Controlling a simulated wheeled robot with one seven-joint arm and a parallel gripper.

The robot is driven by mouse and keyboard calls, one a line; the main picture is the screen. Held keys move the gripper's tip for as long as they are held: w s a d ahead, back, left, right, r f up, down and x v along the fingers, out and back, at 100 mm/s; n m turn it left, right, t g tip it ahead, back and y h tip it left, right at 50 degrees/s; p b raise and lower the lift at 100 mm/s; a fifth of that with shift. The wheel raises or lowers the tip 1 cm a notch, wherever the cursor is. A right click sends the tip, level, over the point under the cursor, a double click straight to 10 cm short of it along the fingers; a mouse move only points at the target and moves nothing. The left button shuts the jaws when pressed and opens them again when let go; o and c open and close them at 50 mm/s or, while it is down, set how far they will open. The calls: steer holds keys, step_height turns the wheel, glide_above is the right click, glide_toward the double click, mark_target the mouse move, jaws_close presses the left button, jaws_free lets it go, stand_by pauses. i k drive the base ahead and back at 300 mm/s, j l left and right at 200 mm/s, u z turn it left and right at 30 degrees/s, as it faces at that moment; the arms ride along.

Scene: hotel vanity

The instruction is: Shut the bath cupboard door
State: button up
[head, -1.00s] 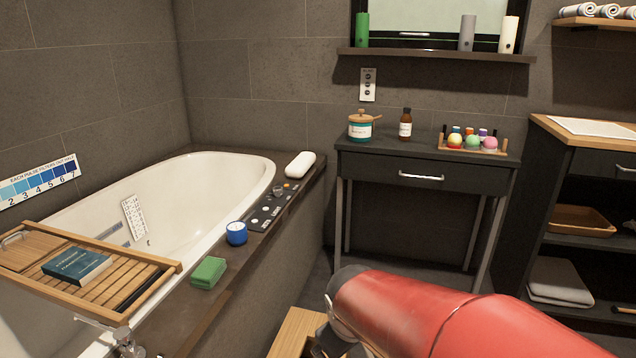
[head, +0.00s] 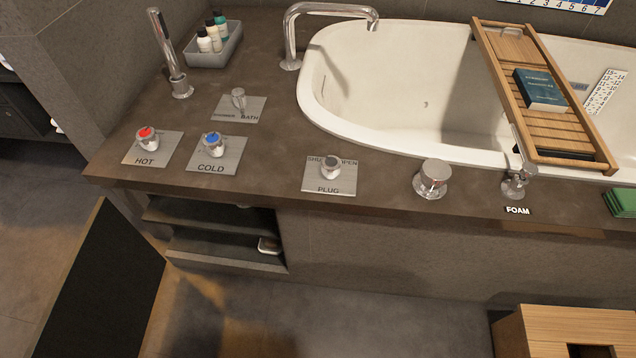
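The bath cupboard (head: 225,245) is an open recess with shelves under the left part of the bath surround. A dark panel with a pale wooden edge (head: 105,290), which looks like its door, stands swung out from the cupboard's left side towards the lower left of the head view. The cupboard front is uncovered. A small pale item (head: 268,246) lies inside at the right, partly hidden; I cannot tell what it is. My gripper and arm are not in view now.
The bath surround (head: 270,160) overhangs the cupboard and carries hot, cold and plug controls. A wooden stool or box (head: 565,330) stands on the floor at the lower right. The floor (head: 340,315) between it and the door is clear.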

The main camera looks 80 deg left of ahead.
mark_target(101, 304)
steer(key=k+u, duration=0.1)
steer(key=u, duration=0.65)
steer(key=k+j+u, duration=0.1)
steer(key=u, duration=0.3)
steer(key=k+j+u, duration=0.1)
steer(key=u, duration=0.3)
steer(key=k+j+u, duration=0.2)
steer(key=j, duration=0.15)
steer(key=k+j+u, duration=0.15)
steer(key=j, duration=0.2)
steer(key=k+j+u, duration=0.2)
steer(key=j, duration=0.2)
steer(key=j+u, duration=0.15)
steer(key=j, duration=0.25)
steer(key=k+j+u, duration=0.2)
steer(key=j, duration=0.95)
